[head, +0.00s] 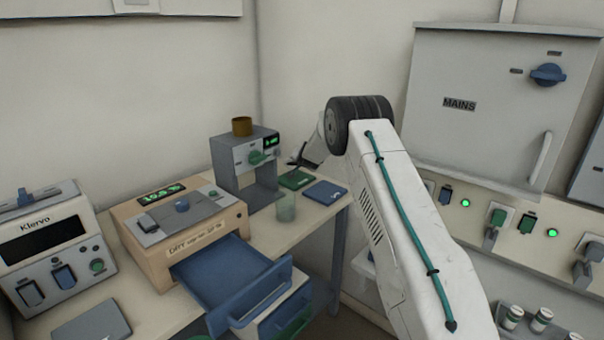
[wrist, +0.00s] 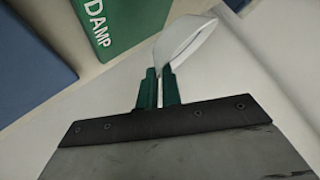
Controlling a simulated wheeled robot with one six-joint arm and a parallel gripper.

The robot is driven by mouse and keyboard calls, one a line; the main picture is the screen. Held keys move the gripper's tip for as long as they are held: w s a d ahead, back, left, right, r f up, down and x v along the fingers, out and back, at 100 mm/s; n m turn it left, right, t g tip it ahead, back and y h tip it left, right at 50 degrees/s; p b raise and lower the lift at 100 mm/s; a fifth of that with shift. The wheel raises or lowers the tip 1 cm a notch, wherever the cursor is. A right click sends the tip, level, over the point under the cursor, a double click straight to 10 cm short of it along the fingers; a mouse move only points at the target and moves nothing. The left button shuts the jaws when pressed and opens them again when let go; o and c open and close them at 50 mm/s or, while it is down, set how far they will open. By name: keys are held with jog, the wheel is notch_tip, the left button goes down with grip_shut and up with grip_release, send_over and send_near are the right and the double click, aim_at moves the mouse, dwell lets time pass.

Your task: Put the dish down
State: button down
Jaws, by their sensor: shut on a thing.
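My gripper (wrist: 159,88) has green fingers and is shut on a white dish (wrist: 182,42), which it holds by the rim. The dish looks tilted, nearly edge-on, in the wrist view. A green mat marked DAMP (wrist: 118,22) lies to the left of the dish in that view, with a blue mat (wrist: 30,62) further left. In the head view the green mat (head: 296,179) and blue mat (head: 325,192) lie on the bench near its right end. There my gripper (head: 297,157) is small and dark behind the mats, and I cannot make out the dish.
A beige box marked DRY (head: 165,255) has its blue drawer (head: 225,270) pulled open. A MAINS cabinet (head: 490,105) hangs on the right wall.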

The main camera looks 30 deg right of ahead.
aim_at(302, 179)
jog(key=shift+f, duration=2.25)
jog(key=shift+a, duration=0.1)
jog(key=c, duration=1.6)
grip_release()
jog(key=shift+f, duration=0.1)
jog(key=v, duration=1.2)
jog(key=s+a+r+n+g+y, duration=0.2)
jog(key=s+a+r+n, duration=0.1)
jog(key=s+a+r, duration=0.75)
jog(key=s+a+r+n+g+y, duration=0.25)
jog(key=s+a+r, duration=0.5)
jog(key=s, duration=0.65)
jog(key=s+a+n+g, duration=0.1)
jog(key=s+a+n, duration=0.1)
jog(key=s, duration=1)
jog(key=s+a+n+g, duration=0.2)
jog(key=s, duration=0.9)
jog(key=s+a+n+g, duration=0.2)
jog(key=s, duration=1)
jog(key=shift+s+a+r, duration=0.25)
jog(key=shift+s+r, duration=0.05)
jog(key=shift+s, duration=0.05)
